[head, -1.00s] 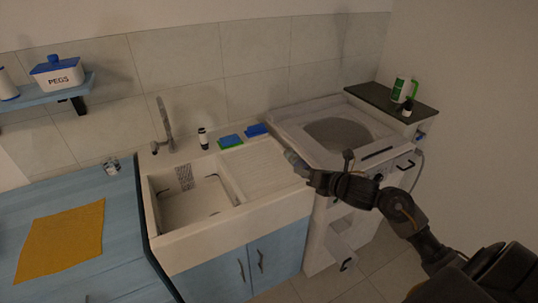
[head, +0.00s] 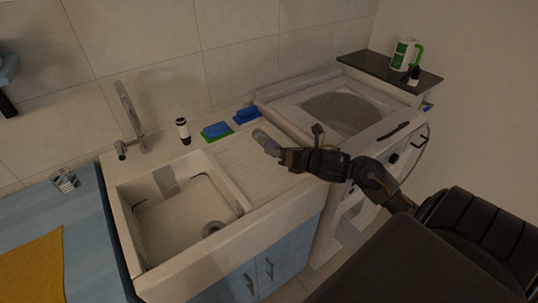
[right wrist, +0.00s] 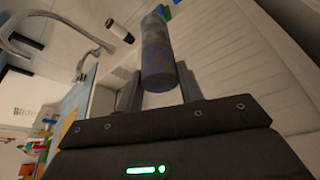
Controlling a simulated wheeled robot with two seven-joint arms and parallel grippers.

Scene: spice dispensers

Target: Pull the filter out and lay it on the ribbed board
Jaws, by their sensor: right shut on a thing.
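The filter (head: 266,139) is a short grey-blue cylinder. My right gripper (head: 281,151) is shut on it and holds it over the right part of the ribbed board (head: 239,168), the pale draining area beside the sink basin. In the right wrist view the filter (right wrist: 157,58) stands out between the two fingers of the right gripper (right wrist: 160,88), with the ribbed board (right wrist: 240,60) behind and to the right. I cannot tell whether the filter touches the board. My left gripper is not in view.
The sink basin (head: 178,217) lies left of the board, with a tap (head: 130,120) behind. A dark bottle (head: 183,131), a green-blue sponge (head: 216,131) and a blue brush (head: 246,115) stand along the back ledge. The washing machine (head: 290,103) is to the right.

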